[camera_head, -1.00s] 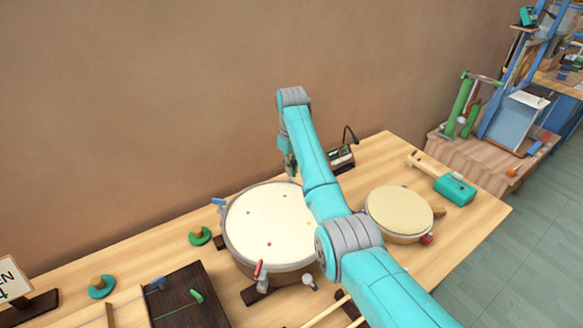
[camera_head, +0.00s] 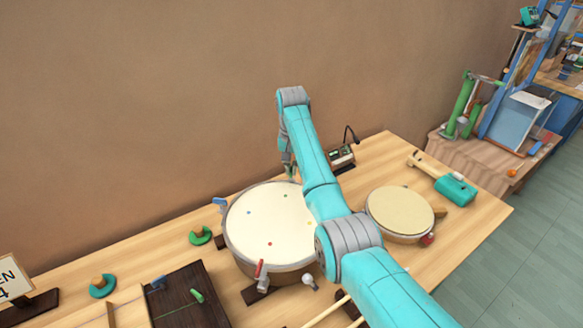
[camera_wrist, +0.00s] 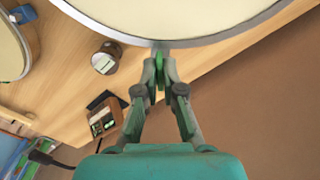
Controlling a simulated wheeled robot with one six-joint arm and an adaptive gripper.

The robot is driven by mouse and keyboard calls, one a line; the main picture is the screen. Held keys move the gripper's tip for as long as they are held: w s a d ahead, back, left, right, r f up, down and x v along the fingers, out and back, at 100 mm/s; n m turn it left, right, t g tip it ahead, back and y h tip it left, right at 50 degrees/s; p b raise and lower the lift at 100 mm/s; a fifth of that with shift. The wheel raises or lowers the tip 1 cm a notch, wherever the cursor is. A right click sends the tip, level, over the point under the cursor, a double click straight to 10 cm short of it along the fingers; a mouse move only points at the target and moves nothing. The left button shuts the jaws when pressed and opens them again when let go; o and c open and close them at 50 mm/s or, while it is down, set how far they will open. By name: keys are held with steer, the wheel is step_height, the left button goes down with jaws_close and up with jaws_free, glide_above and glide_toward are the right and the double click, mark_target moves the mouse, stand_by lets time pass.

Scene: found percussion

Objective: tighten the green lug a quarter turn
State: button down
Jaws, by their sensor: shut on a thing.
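The large drum (camera_head: 270,222) has a cream skin, a grey rim and small coloured dots. In the wrist view its rim (camera_wrist: 190,43) curves across the top. The green lug (camera_wrist: 160,64) sits at the rim's edge, partly hidden between my fingertips. My gripper (camera_wrist: 160,76) is shut on it from outside the rim. In the head view my gripper (camera_head: 289,172) is at the drum's far edge, and my arm hides the drum's right side. A blue lug (camera_head: 219,202), a red lug (camera_head: 261,270) and a white lug (camera_head: 309,282) stand around the drum.
A smaller drum (camera_head: 399,211) and a teal mallet (camera_head: 455,189) lie to the right. A small device with a cable (camera_head: 341,158) stands behind my arm, near the wall. Green discs (camera_head: 200,235) and a dark board (camera_head: 185,300) are on the left.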

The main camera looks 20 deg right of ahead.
steer(key=shift+m, duration=0.3)
stand_by(0.4)
steer(key=c, duration=1.3)
jaws_free()
